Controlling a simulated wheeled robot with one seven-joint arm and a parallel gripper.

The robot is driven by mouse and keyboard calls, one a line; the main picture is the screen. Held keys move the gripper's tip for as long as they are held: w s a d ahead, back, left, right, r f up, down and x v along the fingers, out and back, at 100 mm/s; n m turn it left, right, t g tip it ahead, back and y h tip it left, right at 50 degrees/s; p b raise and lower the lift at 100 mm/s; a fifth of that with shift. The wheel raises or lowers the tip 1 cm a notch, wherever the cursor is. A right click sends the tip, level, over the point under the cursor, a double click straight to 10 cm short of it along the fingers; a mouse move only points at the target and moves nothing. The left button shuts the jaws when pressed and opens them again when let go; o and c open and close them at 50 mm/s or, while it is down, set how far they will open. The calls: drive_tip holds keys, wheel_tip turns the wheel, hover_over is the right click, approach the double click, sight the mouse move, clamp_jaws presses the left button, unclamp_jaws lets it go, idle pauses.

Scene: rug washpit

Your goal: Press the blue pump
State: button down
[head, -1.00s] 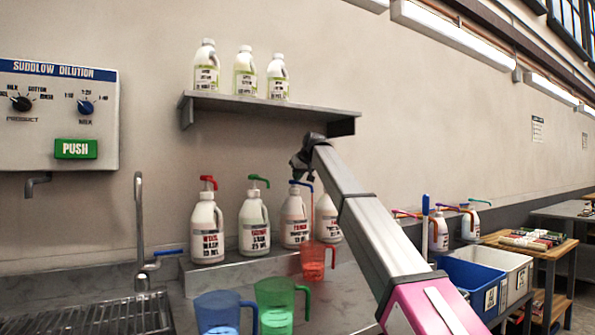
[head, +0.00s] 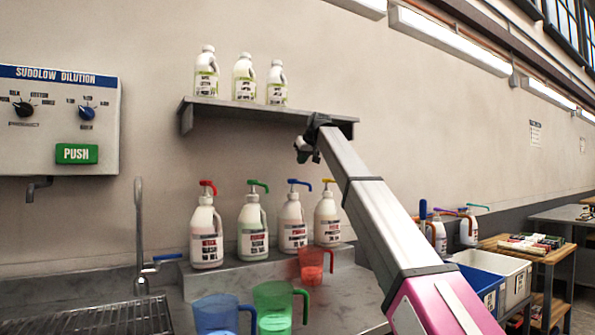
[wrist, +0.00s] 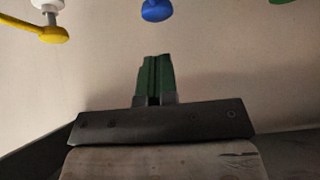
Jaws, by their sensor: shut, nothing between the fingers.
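The blue pump (head: 299,183) tops a white bottle (head: 292,225) on the steel ledge, third in a row of pump bottles. My gripper (head: 304,153) is shut and empty, above the blue pump with a visible gap between them. In the wrist view its green fingertips (wrist: 155,75) are together, and the blue pump head (wrist: 157,10) shows past them at the top edge, cut off by the frame. The pump stem is hidden there.
Red (head: 208,187), green (head: 258,186) and yellow (head: 329,182) pumps stand in the same row. A shelf (head: 270,107) with white bottles is just above my gripper. Red (head: 312,268), blue (head: 222,315) and green jugs (head: 275,300) stand below.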

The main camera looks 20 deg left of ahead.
drive_tip(key=shift+v, duration=1.7)
